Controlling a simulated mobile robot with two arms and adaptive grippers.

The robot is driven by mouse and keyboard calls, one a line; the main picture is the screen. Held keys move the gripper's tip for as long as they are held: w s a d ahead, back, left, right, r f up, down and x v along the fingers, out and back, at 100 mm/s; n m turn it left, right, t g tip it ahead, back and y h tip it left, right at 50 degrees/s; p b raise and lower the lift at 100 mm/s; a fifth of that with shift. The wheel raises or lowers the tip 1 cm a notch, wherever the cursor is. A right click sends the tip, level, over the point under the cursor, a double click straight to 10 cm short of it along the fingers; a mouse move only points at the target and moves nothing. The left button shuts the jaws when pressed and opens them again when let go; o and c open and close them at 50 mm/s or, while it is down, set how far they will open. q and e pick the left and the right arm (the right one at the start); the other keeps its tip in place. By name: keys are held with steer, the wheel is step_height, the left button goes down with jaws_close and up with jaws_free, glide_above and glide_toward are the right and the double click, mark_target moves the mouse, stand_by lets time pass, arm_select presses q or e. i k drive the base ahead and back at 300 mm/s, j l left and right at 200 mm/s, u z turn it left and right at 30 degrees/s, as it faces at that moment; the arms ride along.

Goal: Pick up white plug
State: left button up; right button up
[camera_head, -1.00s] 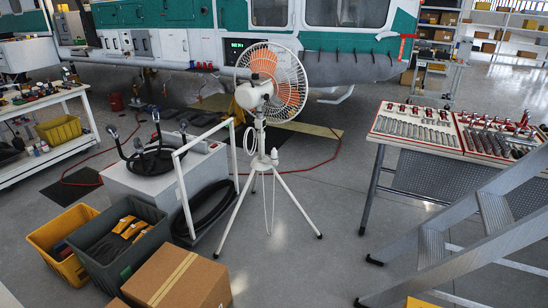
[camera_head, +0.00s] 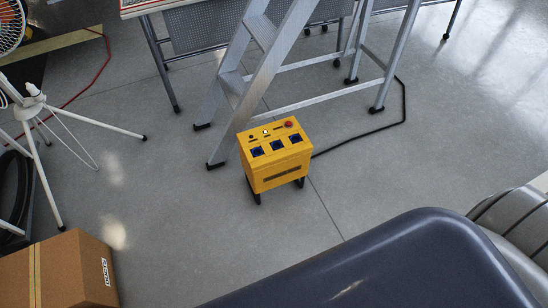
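A thin white cord (camera_head: 76,143) hangs in a loop from the white fan stand (camera_head: 32,108) at the left, down towards the floor. Part of the fan (camera_head: 10,25) shows at the upper left edge. Neither of my grippers is in view.
A yellow power box (camera_head: 274,160) with blue sockets stands on the floor, a black cable (camera_head: 404,112) running behind it. A grey metal step ladder (camera_head: 262,80) stands behind it. A cardboard box (camera_head: 70,275) is at lower left. Floor between the fan and power box is clear.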

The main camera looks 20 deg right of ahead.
mark_target(32, 88)
steer(key=i+u, duration=0.15)
steer(key=u, duration=0.25)
steer(key=i+u, duration=0.2)
steer(key=u, duration=0.15)
steer(key=i+u, duration=0.15)
steer(key=u, duration=0.25)
